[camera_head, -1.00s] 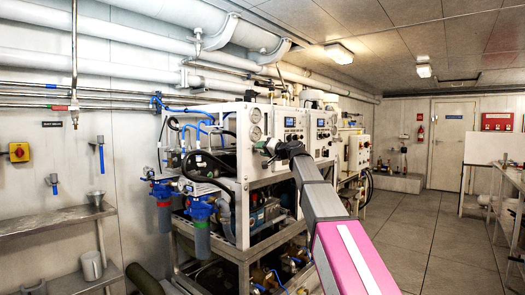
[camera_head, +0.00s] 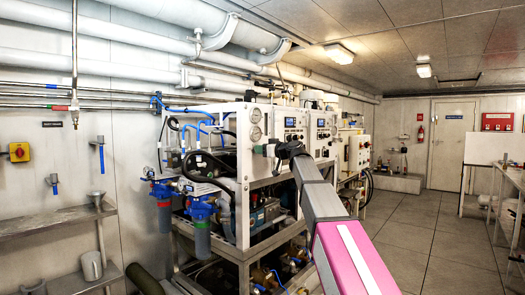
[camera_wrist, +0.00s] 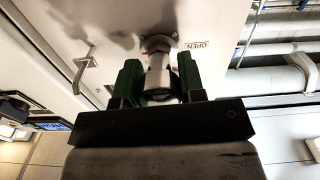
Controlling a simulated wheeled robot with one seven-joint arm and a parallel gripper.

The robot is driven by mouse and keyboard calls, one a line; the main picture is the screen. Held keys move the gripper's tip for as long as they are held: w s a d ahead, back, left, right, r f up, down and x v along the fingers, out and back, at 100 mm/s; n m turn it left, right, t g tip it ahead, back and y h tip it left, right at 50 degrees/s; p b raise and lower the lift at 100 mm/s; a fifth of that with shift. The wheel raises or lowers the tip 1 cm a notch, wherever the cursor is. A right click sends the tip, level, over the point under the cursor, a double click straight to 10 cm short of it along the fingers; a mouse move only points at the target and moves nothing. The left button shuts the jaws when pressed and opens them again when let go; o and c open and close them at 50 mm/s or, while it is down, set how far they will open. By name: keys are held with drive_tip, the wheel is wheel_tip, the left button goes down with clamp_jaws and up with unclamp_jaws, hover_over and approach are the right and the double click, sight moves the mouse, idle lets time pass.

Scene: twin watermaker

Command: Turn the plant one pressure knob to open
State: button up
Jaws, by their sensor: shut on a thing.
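The plant one unit is the nearer white-panelled machine (camera_head: 246,180), left of centre in the head view, with gauges on its front panel. The pressure knob (camera_wrist: 158,72) shows in the wrist view as a pale metal cylinder standing out from the white panel, beside a label reading OPEN (camera_wrist: 196,44). My gripper (camera_wrist: 160,80) has its two dark green fingers on either side of the knob and is shut on it. In the head view my gripper (camera_head: 264,149) is at the panel below the gauges, and my arm hides the knob there.
A metal handle (camera_wrist: 84,68) stands out from the panel to the left in the wrist view. Blue filter housings (camera_head: 200,208) hang at the machine's left. A wall shelf (camera_head: 50,222) is farther left. Open floor (camera_head: 425,235) lies to the right.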

drive_tip(key=shift+s+f+n, duration=0.1)
drive_tip(key=shift+f+n, duration=0.05)
drive_tip(key=shift+n, duration=0.45)
drive_tip(key=o, duration=0.9)
drive_tip(key=shift+d, duration=0.1)
drive_tip(key=v, duration=1)
drive_tip(key=shift+s+d, duration=0.25)
